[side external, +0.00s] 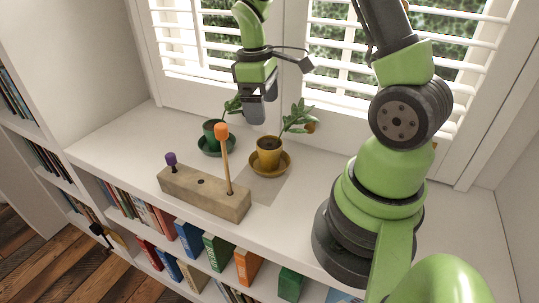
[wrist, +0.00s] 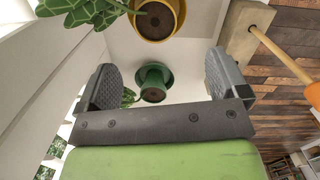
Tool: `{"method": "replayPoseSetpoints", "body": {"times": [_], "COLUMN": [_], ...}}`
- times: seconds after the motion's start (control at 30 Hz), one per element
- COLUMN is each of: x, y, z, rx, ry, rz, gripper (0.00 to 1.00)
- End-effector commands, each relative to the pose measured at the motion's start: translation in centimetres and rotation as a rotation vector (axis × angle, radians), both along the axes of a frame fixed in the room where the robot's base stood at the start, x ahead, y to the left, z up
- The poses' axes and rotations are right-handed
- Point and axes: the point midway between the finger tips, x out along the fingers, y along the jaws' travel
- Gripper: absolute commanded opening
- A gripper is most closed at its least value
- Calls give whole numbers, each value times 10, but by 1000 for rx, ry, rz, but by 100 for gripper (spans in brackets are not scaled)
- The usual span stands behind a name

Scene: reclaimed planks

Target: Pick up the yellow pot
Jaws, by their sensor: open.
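The yellow pot (side external: 268,155) stands upright on a yellow-brown saucer (side external: 285,167) on the white sill, with a leafy plant in it. In the wrist view the yellow pot (wrist: 176,28) is at the top edge, partly cut off, with brown soil inside. My gripper (side external: 254,112) is open and empty, above and slightly left of the yellow pot in the side view. In the wrist view both fingers of my gripper (wrist: 163,84) stand apart, below the yellow pot in the picture, with nothing held between them.
A green pot (side external: 210,130) with a plant stands behind left; it shows between the fingers in the wrist view (wrist: 152,75). A wooden block (side external: 198,194) holds an orange-topped rod (side external: 226,160) and a purple-topped peg (side external: 171,160) in front. Shutters (side external: 340,50) stand behind.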

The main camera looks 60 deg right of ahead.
Motion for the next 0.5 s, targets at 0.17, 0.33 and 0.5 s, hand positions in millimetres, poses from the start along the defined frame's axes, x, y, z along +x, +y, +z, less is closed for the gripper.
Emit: {"method": "replayPoseSetpoints", "body": {"times": [0.17,0.33,0.5], "x": [-3,-6,-7], "y": [-3,-4,-5], "z": [-24,-47,-60], "rx": [6,5,5], "ry": [21,17,17], "rz": [13,10,10], "gripper": [93,93,93]}}
